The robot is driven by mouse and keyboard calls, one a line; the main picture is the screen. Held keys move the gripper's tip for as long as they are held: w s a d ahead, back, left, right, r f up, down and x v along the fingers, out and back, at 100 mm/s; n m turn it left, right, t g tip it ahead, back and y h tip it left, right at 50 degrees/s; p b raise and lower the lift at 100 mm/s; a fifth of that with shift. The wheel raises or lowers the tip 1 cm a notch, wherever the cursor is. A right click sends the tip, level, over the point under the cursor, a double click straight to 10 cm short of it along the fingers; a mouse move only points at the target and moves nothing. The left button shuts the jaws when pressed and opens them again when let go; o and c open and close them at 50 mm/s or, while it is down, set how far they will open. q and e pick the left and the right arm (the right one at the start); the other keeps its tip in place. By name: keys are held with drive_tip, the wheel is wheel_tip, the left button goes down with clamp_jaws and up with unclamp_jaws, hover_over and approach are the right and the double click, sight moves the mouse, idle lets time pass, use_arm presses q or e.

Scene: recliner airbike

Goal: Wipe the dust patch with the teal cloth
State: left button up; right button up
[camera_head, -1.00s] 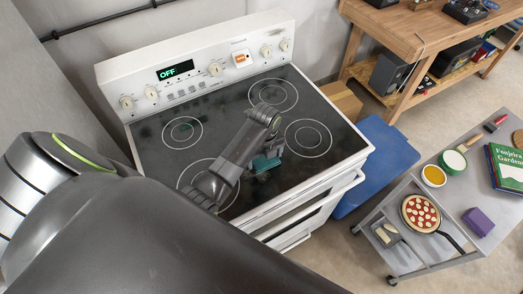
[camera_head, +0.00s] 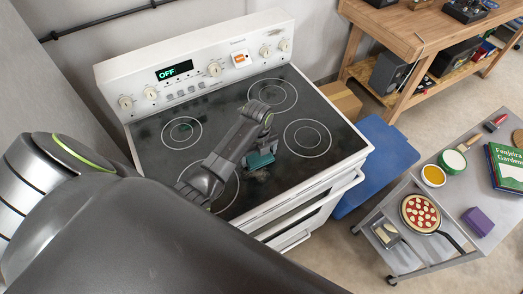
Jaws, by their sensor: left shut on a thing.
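The teal cloth (camera_head: 261,160) is bunched low at the front middle of the black glass stovetop (camera_head: 331,160), between the burner rings. My left gripper (camera_head: 264,146) is shut on the cloth and reaches in from the front left, with the cloth against or just above the glass. A dull brownish-grey smudge (camera_head: 258,175), which looks like the dust patch, shows just in front of the cloth. The cloth and gripper may hide part of it. My right gripper is not in view.
The stove's back panel (camera_head: 205,68) has knobs and a display reading OFF. A blue bin (camera_head: 385,160) stands right of the stove. A wooden workbench (camera_head: 410,35) stands behind.

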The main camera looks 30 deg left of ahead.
sight(267, 159)
use_arm(q)
drive_tip(key=shift+d, duration=0.1)
drive_tip(key=shift+s+d+f, duration=0.1)
drive_tip(key=shift+d, duration=1.35)
drive_tip(key=shift+a, duration=1.6)
drive_tip(key=shift+d, duration=0.2)
